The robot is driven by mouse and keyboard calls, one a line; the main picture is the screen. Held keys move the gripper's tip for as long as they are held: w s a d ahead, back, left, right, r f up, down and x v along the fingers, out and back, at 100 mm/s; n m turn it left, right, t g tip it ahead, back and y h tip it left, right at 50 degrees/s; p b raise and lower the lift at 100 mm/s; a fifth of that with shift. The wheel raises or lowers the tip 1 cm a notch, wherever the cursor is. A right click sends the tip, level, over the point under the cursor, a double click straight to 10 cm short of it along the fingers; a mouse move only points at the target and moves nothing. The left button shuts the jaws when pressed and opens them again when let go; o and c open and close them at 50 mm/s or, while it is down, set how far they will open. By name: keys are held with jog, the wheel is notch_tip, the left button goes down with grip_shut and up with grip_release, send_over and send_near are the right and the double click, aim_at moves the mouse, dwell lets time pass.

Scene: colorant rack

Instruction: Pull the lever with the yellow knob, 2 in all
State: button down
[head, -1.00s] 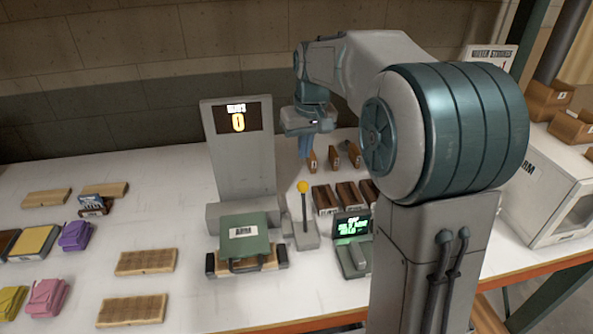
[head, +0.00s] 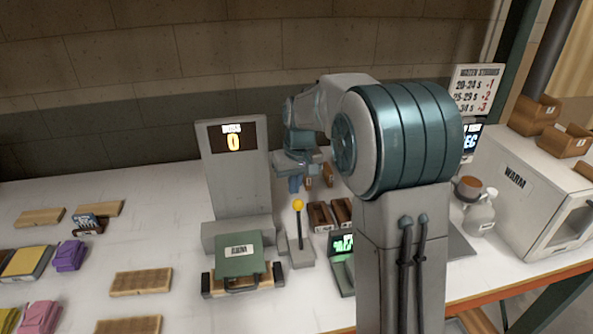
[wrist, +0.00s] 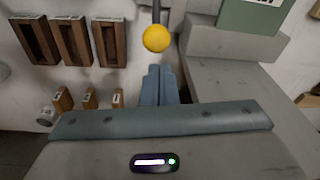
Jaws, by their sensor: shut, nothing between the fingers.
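The lever with the yellow knob (head: 298,205) stands upright on a small grey base beside the tall grey machine (head: 238,170). The machine's display (head: 233,141) reads 0. My gripper (head: 295,190) is shut and empty, above and behind the knob in the head view. In the wrist view the yellow knob (wrist: 157,38) shows just beyond the tips of my closed fingers (wrist: 159,72), apart from them in the picture. The lever's rod shows above the knob there; its base is cut off.
A green case (head: 240,254) lies in front of the machine. A small green-lit screen (head: 342,243) stands right of the lever. Brown wooden bins (head: 320,216) sit behind it, also in the wrist view (wrist: 75,40). A white warming box (head: 530,185) is at right.

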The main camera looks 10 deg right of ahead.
aim_at(299, 223)
jog(key=f, duration=0.3)
jog(key=shift+w+a+f, duration=0.1)
jog(key=shift+w, duration=0.1)
dwell(0.3)
